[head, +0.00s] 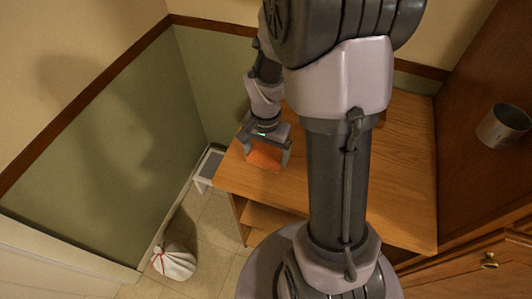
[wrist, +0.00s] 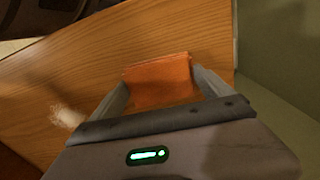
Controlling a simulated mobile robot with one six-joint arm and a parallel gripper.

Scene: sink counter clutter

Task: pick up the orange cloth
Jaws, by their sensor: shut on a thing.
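The orange cloth (head: 265,155) is at the left end of the wooden counter, directly below my gripper (head: 266,158) in the head view. In the wrist view the orange cloth (wrist: 158,82) lies between the two fingers of my gripper (wrist: 160,88), and they are shut on it. Its upper edge shows as a folded band. My gripper hides its near part. I cannot tell whether the cloth is clear of the wood or touching it.
The wooden counter (head: 405,150) is mostly bare to the right. A metal cup (head: 503,126) is at the far right. A white bag with red ties (head: 174,262) and a small white stand (head: 207,169) are on the floor at left. Green walls (head: 120,140) rise close by.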

